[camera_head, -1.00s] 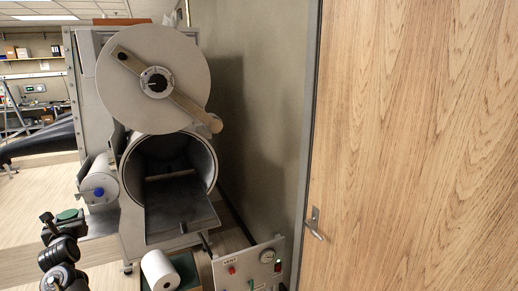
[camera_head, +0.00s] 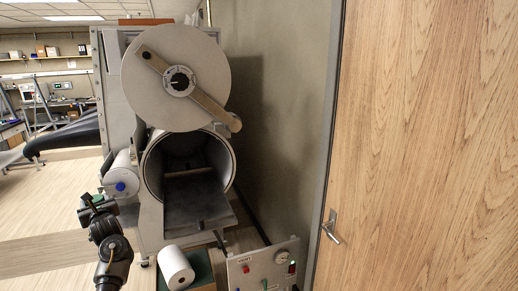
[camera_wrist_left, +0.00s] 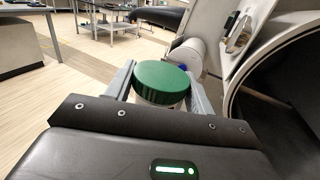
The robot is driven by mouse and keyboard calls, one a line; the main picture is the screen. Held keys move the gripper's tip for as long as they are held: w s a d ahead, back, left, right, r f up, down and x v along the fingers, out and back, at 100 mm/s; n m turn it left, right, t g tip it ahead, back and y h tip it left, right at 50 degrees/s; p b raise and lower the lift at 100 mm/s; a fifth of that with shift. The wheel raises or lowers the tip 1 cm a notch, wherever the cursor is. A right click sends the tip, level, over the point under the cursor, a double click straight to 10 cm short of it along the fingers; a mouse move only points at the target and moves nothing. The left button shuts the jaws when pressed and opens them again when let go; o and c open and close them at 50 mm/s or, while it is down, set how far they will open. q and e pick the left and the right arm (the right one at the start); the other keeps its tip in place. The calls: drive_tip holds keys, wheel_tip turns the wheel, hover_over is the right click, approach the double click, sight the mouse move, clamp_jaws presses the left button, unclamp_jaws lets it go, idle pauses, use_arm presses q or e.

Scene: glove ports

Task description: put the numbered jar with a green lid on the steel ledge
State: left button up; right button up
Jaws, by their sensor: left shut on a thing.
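My left gripper (camera_head: 90,205) is at the lower left in the head view, left of the steel chamber. In the left wrist view its fingers (camera_wrist_left: 163,88) are shut on a pale jar with a green lid (camera_wrist_left: 163,76). The jar looks upright; any number on it is hidden. In the head view the arm mostly hides the jar. A round chamber opening (camera_head: 149,172) stands right of the gripper, with a dark flat tray (camera_head: 188,215) projecting from it. I cannot tell whether this tray is the steel ledge. My right gripper is not in view.
The round chamber door (camera_head: 205,65) is swung up above the opening. A pale cylinder with a blue knob (camera_head: 119,186) lies beside the chamber. A white roll (camera_head: 175,268) and a control panel (camera_head: 262,270) are below. A wooden door (camera_head: 430,140) fills the right.

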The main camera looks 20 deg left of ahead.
use_arm(q)
drive_tip(key=w+d+m+t+h, duration=0.3)
drive_tip(key=d+h, duration=0.1)
drive_tip(key=d, duration=1)
drive_tip(key=w+d+m+t+h, duration=0.3)
drive_tip(key=d+t, duration=0.1)
drive_tip(key=d, duration=1)
drive_tip(key=s+d+r+m+t+h, duration=0.1)
drive_tip(key=s+d+r+m+h, duration=0.15)
drive_tip(key=d, duration=0.55)
drive_tip(key=s+d+r+m+h, duration=0.2)
drive_tip(key=s+d+r+h, duration=0.1)
drive_tip(key=d, duration=0.5)
drive_tip(key=s+d+r+m+t+h, duration=0.1)
drive_tip(key=s+d+r+m+h, duration=0.15)
drive_tip(key=d, duration=0.55)
wheel_tip(320, 180, down, 13)
drive_tip(key=n+b, duration=0.1)
drive_tip(key=b, duration=1.1)
drive_tip(key=shift+s+h+b, duration=0.3)
drive_tip(key=shift+s+b, duration=0.05)
